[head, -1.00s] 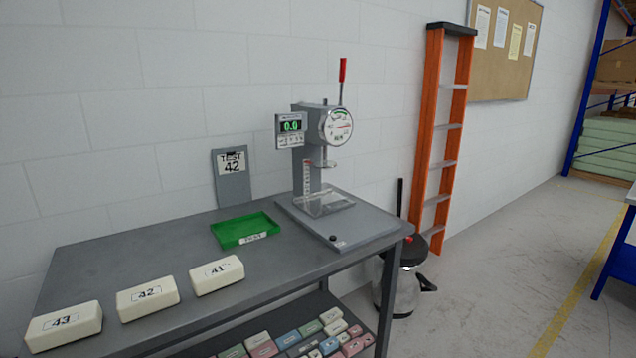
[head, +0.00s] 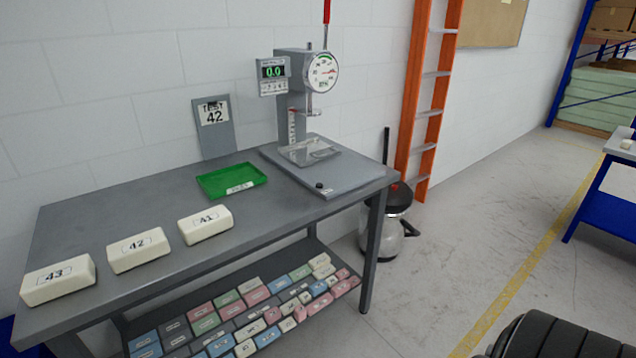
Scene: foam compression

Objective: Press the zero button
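The foam compression tester (head: 293,90) stands at the back right of the grey table. Its display (head: 273,71) reads 0.0 in green, with a row of small buttons (head: 273,87) under it; their labels are too small to read. A round dial gauge (head: 323,72) and a red-handled lever (head: 326,14) are on its right side. A small black knob or button (head: 319,185) sits at the front of the base plate. I cannot tell which button is the zero button.
Cream foam blocks 43 (head: 58,280), 42 (head: 139,250) and 41 (head: 205,225) lie along the table's front left. A green tray (head: 232,180) and a "TEST 42" sign (head: 213,128) are behind. A shop vacuum (head: 385,225) and orange ladder (head: 428,100) stand right of the table (head: 110,205).

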